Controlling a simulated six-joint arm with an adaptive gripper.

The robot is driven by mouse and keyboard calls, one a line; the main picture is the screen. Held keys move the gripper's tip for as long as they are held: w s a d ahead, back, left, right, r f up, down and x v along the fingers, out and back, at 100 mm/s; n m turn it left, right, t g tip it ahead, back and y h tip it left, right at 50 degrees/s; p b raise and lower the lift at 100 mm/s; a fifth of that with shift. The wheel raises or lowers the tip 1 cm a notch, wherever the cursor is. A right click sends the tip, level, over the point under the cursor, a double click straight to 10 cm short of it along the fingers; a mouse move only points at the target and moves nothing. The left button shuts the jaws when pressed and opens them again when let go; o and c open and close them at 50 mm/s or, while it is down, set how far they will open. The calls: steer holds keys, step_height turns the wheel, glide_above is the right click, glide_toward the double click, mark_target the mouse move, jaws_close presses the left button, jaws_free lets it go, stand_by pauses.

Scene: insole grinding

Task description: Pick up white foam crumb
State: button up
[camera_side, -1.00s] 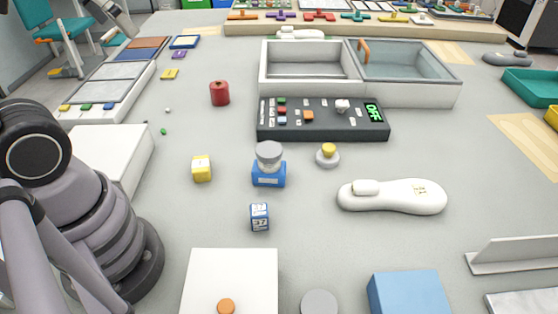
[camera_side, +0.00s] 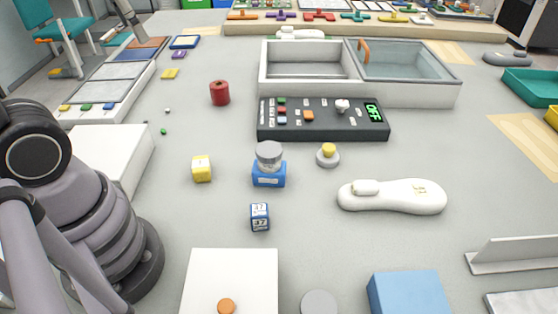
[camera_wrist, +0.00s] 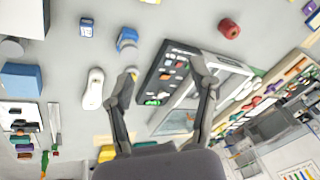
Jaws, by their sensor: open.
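A tiny whitish crumb (camera_side: 168,110) lies on the grey table at the upper left of the side view, left of a red cylinder (camera_side: 219,93). It is too small to tell its material. I cannot make it out in the wrist view. My gripper (camera_wrist: 163,68) shows in the wrist view with its two fingers spread wide and nothing between them. It looks down over the table from a height, with the dark control panel (camera_wrist: 166,74) behind the fingers. In the side view only my arm's lower part shows, and the gripper is outside the picture.
A small green crumb (camera_side: 163,131) lies just in front of the whitish one. A white box (camera_side: 105,155) and a parts tray (camera_side: 100,90) stand to the left. A yellow cube (camera_side: 202,168), blue-based jar (camera_side: 268,173) and white insole form (camera_side: 395,197) stand nearer. Table around the crumb is clear.

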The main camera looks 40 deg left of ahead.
steer(key=w+a+f+m+g+y, duration=0.6)
steer(key=w+a+f, duration=0.95)
steer(key=w, duration=0.25)
steer(key=m+g+y, duration=0.2)
steer(key=m+y, duration=0.3)
steer(key=m, duration=0.2)
glide_toward(169, 109)
steer(key=x, duration=0.3)
steer(key=shift+s, duration=0.4)
steer(key=x, duration=0.5)
steer(key=shift+w+a+f, duration=0.15)
steer(key=shift+w+a, duration=0.05)
steer(key=shift+a, duration=0.15)
steer(key=c, duration=0.8)
